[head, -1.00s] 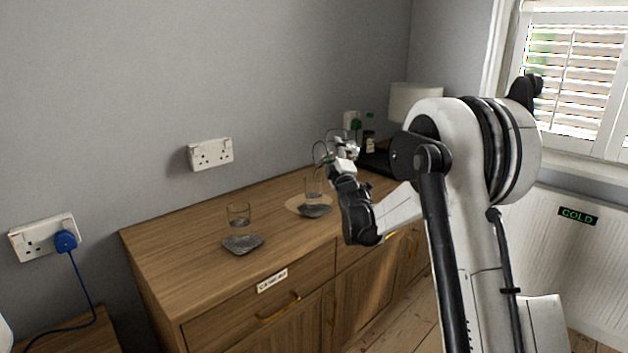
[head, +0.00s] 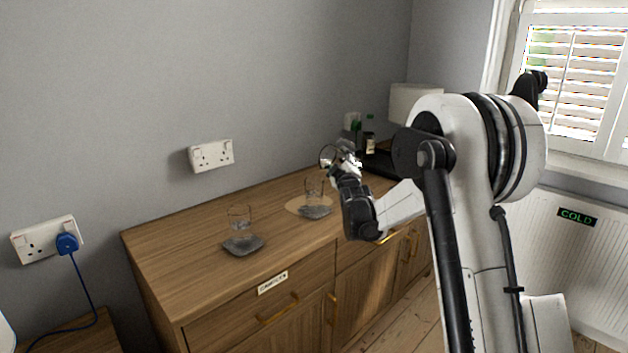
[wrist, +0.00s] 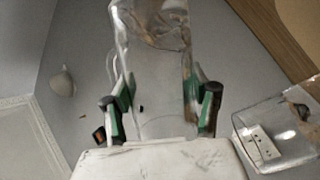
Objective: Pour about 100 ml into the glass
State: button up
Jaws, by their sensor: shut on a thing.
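My gripper (head: 346,168) is shut on a clear glass vessel (head: 328,156), held above the sideboard near the right-hand glass. In the wrist view the vessel (wrist: 158,70) sits between the green-padded fingers and looks tilted; its liquid level is hard to read. Another clear glass (head: 240,221) stands upright at the left by a grey coaster (head: 243,247). A clear glass also shows at the right of the wrist view (wrist: 273,138). No stream is visible.
The wooden sideboard (head: 180,243) has free room at its left and front. A dark tray (head: 382,166) with a bottle (head: 369,140) and a white lamp (head: 412,102) stand at its far right. Wall sockets (head: 211,156) are behind.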

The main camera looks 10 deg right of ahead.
jog(key=shift+f+m+g, duration=0.3)
jog(key=shift+f+m, duration=0.1)
jog(key=shift+m, duration=0.2)
dwell(1.5)
jog(key=shift+f+m+g, duration=0.3)
jog(key=shift+f+m, duration=0.1)
jog(key=shift+m, duration=0.2)
jog(key=shift+w+d+f+m+g+p, duration=0.2)
jog(key=shift+d+f+m+g+p, duration=0.15)
jog(key=shift+f+m+g, duration=0.35)
jog(key=shift+w+d+f+m, duration=0.3)
jog(key=shift+d+m, duration=0.2)
jog(key=shift+m, duration=0.2)
jog(key=shift+w+d+f+m+g+y+p, duration=0.1)
jog(key=shift+w+d+m+g+y+p, duration=0.05)
jog(key=shift+d+m+g+y+p, duration=0.3)
jog(key=shift+w+d+f+m+g+y+p, duration=0.15)
jog(key=shift+d+m+g+y+p, duration=0.1)
jog(key=shift+d+m+g+p, duration=0.25)
jog(key=shift+w+d+f+m+g+y, duration=0.15)
jog(key=shift+w+f+m+g+y, duration=0.15)
jog(key=shift+m+g+y, duration=0.35)
